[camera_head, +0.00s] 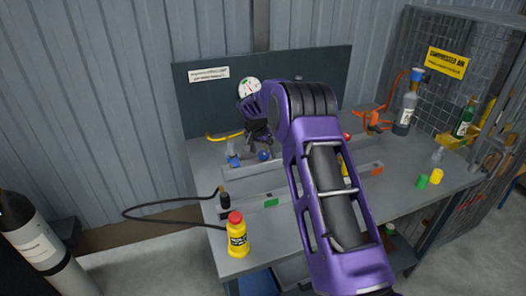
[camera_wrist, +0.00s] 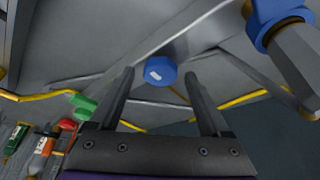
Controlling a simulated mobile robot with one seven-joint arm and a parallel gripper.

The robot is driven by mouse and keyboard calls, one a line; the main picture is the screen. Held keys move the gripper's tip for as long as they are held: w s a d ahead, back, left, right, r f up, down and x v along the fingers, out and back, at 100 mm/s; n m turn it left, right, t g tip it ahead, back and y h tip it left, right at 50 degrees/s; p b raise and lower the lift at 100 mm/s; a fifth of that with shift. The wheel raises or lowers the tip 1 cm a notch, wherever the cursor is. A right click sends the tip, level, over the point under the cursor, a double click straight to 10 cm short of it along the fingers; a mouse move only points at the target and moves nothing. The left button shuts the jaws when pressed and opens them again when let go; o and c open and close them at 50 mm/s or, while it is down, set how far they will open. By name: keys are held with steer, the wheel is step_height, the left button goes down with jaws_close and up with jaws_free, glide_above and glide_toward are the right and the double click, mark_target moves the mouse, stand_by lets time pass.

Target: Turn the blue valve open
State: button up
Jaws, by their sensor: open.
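A round blue knob (camera_head: 264,155), which looks like the blue valve, is near the back of the grey workbench, just below my gripper (camera_head: 259,138). In the wrist view the blue knob (camera_wrist: 162,71) has a pale mark on its face and appears between the tips of my open gripper (camera_wrist: 159,74). The fingers hold nothing. Whether they reach around the knob or stop short of it I cannot tell. My purple arm hides part of the bench in the head view.
A blue fitting (camera_head: 233,160) is left of the knob; a blue-collared grey part (camera_wrist: 280,22) is at upper right in the wrist view. A gauge (camera_head: 248,88) is above. A yellow bottle (camera_head: 237,236) stands at the bench's front left. Orange tools (camera_head: 372,121) and bottles (camera_head: 407,108) are right.

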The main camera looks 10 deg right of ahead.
steer(key=shift+c, duration=0.3)
jaws_close()
steer(key=shift+n, duration=0.4)
steer(key=n+y, duration=0.1)
steer(key=n, duration=0.2)
steer(key=shift+d, duration=0.15)
steer(key=n+y, duration=0.1)
steer(key=n, duration=0.1)
steer(key=n+y, duration=0.1)
steer(key=n, duration=0.2)
steer(key=shift+d+t+y, duration=0.15)
steer(key=shift+t+y, duration=0.15)
steer(key=n, duration=0.2)
steer(key=n+y, duration=0.1)
steer(key=n, duration=0.1)
steer(key=shift+n+y+p, duration=0.3)
steer(key=shift+n+p, duration=0.05)
steer(key=shift+n, duration=0.05)
steer(key=n+g+y, duration=0.1)
steer(key=n, duration=0.3)
steer(key=shift+w+d+g, duration=0.1)
steer(key=shift+g, duration=0.3)
steer(key=shift+n, duration=0.3)
